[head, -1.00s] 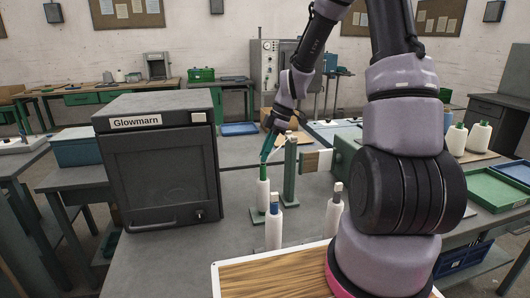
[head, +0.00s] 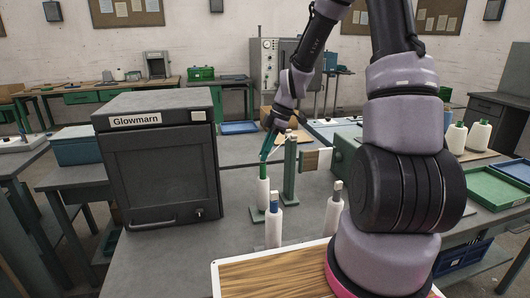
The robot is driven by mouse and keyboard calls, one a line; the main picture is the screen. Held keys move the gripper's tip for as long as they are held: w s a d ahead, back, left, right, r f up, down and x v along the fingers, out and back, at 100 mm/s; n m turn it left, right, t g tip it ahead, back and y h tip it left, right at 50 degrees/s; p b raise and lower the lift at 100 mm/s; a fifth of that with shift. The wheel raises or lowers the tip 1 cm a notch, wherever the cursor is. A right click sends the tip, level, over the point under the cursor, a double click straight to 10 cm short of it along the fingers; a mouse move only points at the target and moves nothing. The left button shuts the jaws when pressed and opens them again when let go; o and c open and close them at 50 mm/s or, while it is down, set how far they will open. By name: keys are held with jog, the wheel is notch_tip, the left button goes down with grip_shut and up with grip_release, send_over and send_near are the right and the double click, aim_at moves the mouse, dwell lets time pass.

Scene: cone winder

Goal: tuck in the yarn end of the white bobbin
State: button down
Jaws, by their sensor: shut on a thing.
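My gripper (head: 264,158) points down and to the left, its teal fingers shut at the top of a white bobbin (head: 263,191) with a green core. A thin pale strand, seemingly the yarn end (head: 277,152), shows beside the fingertips; the fingers hide where it is held. The bobbin stands upright behind a second white bobbin (head: 274,229) with a blue core. A third white bobbin (head: 333,215) with a grey-brown top stands to the right. The contact at the fingertips is too small to see clearly.
A green post (head: 290,170) stands just right of the gripper. A large dark Glowmarn box (head: 160,165) stands to the left. A wood-topped tray (head: 270,275) lies in front. More white bobbins (head: 478,137) and a green tray (head: 495,188) are at the right.

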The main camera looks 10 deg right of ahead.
dwell(0.3)
jog(key=shift+c, duration=1.8)
grip_release()
jog(key=shift+r, duration=3.45)
